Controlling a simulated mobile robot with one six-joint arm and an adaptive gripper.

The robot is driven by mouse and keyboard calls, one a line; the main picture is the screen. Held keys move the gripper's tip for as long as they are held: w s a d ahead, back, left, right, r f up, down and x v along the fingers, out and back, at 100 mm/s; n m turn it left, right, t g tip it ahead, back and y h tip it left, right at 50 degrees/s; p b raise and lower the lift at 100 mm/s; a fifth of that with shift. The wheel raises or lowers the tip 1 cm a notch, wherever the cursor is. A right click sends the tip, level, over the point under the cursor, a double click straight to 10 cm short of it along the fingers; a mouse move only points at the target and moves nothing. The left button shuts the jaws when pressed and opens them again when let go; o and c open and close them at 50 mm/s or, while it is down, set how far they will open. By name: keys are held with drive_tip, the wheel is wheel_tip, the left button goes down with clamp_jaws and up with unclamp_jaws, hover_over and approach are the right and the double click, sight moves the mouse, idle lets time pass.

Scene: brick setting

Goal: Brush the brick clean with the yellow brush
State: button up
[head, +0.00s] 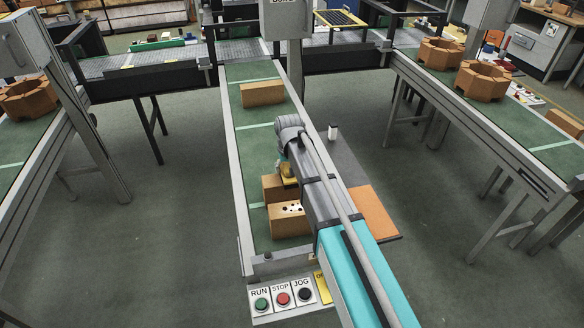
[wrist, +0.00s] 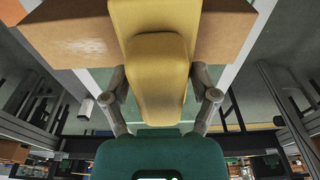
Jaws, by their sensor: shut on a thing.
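My gripper (wrist: 160,92) is shut on the yellow brush (wrist: 158,60), with one finger on each side of its handle. In the head view the brush (head: 288,170) shows as a small yellow patch beside my arm, over a plain brown brick (head: 272,188) on the green conveyor belt. A brick (wrist: 75,40) also lies behind the brush in the wrist view; I cannot tell whether they touch. Right in front of the plain brick, a brick with white, dark-spotted marks on top (head: 289,222) sits near the belt's front end. My arm hides the right ends of both bricks.
Another brick (head: 262,94) lies farther back on the belt (head: 255,150). A panel with RUN, STOP and JOG buttons (head: 282,298) is at the near end. An orange-brown board (head: 375,212) lies right of my arm. Side conveyors carry octagonal blocks (head: 483,80).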

drive_tip(key=shift+s+a, duration=0.25)
drive_tip(key=shift+a, duration=0.5)
drive_tip(key=shift+f, duration=0.1)
drive_tip(key=shift+d, duration=0.1)
drive_tip(key=shift+w+d, duration=0.3)
drive_tip(key=shift+d, duration=0.65)
drive_tip(key=shift+w+d, duration=0.3)
drive_tip(key=shift+d, duration=0.6)
drive_tip(key=shift+d, duration=0.1)
drive_tip(key=shift+w+d, duration=0.3)
drive_tip(key=shift+d, duration=0.65)
drive_tip(key=shift+w+d, duration=0.25)
drive_tip(key=shift+d, duration=0.65)
drive_tip(key=shift+w+d, duration=0.2)
drive_tip(key=shift+d, duration=0.45)
drive_tip(key=shift+w+d, duration=0.25)
drive_tip(key=shift+d, duration=0.35)
drive_tip(key=shift+w+d, duration=0.2)
drive_tip(key=shift+d, duration=0.45)
